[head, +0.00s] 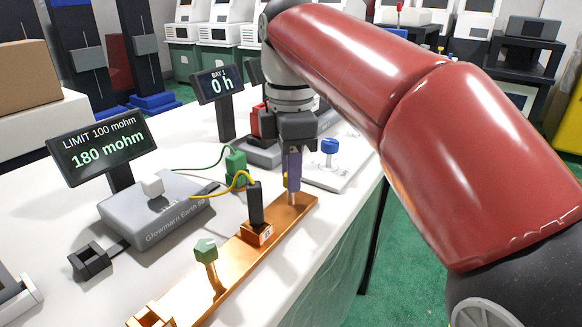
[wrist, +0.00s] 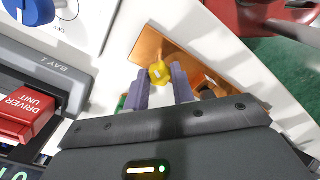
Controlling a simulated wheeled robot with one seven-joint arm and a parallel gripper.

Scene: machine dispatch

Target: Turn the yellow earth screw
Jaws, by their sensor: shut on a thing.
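The yellow earth screw (wrist: 159,72) shows in the wrist view between the two purple fingers of my gripper (wrist: 161,80), which is shut on it. In the head view my gripper (head: 293,180) points straight down over the far end of the copper bar (head: 283,222), and its fingers hide most of the yellow screw. The bar also shows in the wrist view (wrist: 148,47). A green-headed screw (head: 206,250) stands on the nearer part of the bar. The meter (head: 155,212) has a display (head: 100,147) reading 180 mohm, limit 100 mohm.
A black clamp (head: 256,205) with a yellow lead stands on the bar close beside my gripper. A green plug (head: 236,165) is behind it. A blue knob (head: 329,147) on a white panel and a red driver unit (wrist: 25,112) are near. A bay display (head: 218,84) reads 0 h.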

